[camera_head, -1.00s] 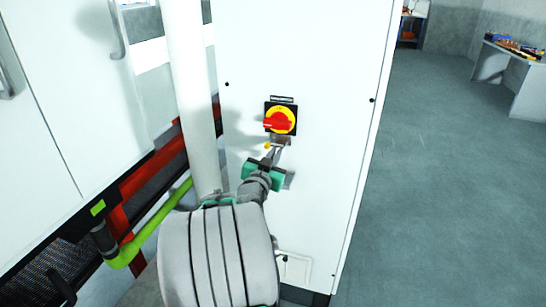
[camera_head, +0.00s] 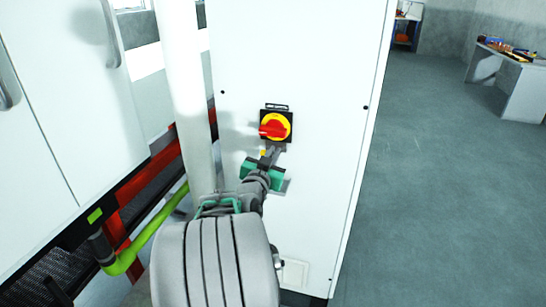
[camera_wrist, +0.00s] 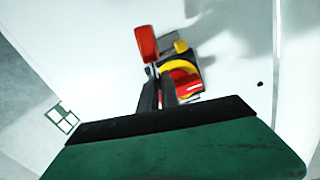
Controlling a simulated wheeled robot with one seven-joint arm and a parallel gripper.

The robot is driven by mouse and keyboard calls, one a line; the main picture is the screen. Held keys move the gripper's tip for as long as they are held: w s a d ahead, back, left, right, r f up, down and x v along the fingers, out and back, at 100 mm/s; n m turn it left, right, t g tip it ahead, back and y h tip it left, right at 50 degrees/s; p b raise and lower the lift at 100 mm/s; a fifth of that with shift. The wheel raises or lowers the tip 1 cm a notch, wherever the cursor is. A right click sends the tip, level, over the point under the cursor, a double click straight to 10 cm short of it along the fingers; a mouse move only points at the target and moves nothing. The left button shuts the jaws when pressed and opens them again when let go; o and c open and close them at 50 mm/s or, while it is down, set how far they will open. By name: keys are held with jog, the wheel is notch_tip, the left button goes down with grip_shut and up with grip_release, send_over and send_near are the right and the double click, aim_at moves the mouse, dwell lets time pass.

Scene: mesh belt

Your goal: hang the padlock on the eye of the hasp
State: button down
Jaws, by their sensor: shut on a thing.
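The padlock (camera_wrist: 146,42) has a red body and shows just beyond the fingertips in the wrist view, with a thin bright shackle part at the jaws. My gripper (camera_wrist: 159,82) is shut on it. In the head view my gripper (camera_head: 270,157) is close to the white cabinet, just below the rotary switch, and hides the padlock.
The red and yellow rotary switch (camera_head: 275,126) on its black plate sits just above my gripper. A white vertical pipe (camera_head: 190,100) stands at left. Open floor (camera_head: 440,190) lies right of the cabinet.

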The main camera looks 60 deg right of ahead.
aim_at(281, 140)
dwell(0.3)
jog(key=shift+w+d+b, duration=0.15)
jog(key=shift+d+b, duration=0.15)
jog(key=shift+d, duration=0.7)
jog(key=shift+d, duration=0.1)
jog(key=shift+w+d+b, duration=0.15)
jog(key=shift+d+b, duration=0.05)
jog(key=shift+d, duration=0.5)
jog(key=shift+w+d+b, duration=0.1)
jog(key=shift+d+b, duration=0.05)
jog(key=shift+d, duration=0.5)
